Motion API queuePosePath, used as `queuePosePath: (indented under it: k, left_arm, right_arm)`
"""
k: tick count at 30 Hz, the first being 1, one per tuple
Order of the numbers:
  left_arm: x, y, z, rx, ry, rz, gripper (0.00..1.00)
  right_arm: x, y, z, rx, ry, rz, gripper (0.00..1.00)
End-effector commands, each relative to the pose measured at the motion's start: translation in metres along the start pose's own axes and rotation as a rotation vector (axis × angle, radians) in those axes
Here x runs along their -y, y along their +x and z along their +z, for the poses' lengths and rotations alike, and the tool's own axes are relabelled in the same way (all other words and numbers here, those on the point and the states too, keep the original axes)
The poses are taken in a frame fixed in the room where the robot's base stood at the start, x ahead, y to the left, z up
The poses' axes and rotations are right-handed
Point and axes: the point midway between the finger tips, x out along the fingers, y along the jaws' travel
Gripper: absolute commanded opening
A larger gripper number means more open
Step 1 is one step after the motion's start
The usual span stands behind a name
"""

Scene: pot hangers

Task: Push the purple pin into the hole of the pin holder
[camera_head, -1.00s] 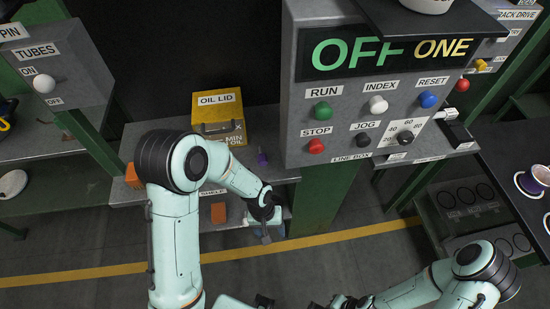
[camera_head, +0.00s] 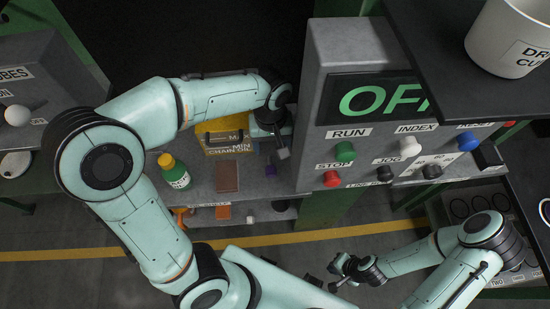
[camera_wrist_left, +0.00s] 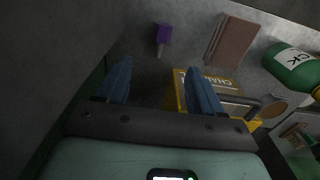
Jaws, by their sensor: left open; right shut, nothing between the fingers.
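The small purple pin (camera_head: 270,170) stands or lies on the grey shelf near the side of the control box; I cannot tell which in the head view. In the left wrist view the purple pin (camera_wrist_left: 164,36) shows a purple head and a thin grey shaft, ahead of the fingers and apart from them. My left gripper (camera_head: 283,153) is open and empty above the shelf, beside the control box; its two blue fingers (camera_wrist_left: 158,78) are spread in the wrist view. My right gripper (camera_head: 338,277) is shut and empty, low over the floor. I cannot make out the pin holder's hole.
A yellow oil box (camera_head: 226,135) stands at the shelf's back, partly behind my left arm. A brown block (camera_head: 227,177) and a green bottle (camera_head: 174,172) are left of the pin. The grey control box (camera_head: 322,90) closes off the right side.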

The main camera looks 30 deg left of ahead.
Motion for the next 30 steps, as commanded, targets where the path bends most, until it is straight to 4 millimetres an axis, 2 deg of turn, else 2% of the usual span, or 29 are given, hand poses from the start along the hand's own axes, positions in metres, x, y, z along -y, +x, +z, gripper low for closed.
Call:
queuePosePath:
  k: [4, 15, 23, 30]
  left_arm:
    - [-0.002, 0.007, 0.000, 0.000, 0.002, 0.000, 0.67]
    - [-0.001, 0.072, 0.000, 0.003, 0.003, -0.002, 0.67]
    - [0.002, 0.091, -0.003, 0.002, 0.001, -0.002, 0.67]
    - [0.006, 0.125, -0.010, 0.002, 0.003, -0.002, 0.67]
  right_arm:
    - [-0.001, 0.001, 0.001, 0.002, 0.000, 0.000, 0.00]
    - [-0.006, 0.010, 0.007, 0.009, 0.003, 0.003, 0.00]
    - [-0.006, 0.010, 0.007, 0.009, 0.003, 0.003, 0.00]
    - [-0.006, 0.010, 0.007, 0.009, 0.003, 0.003, 0.00]
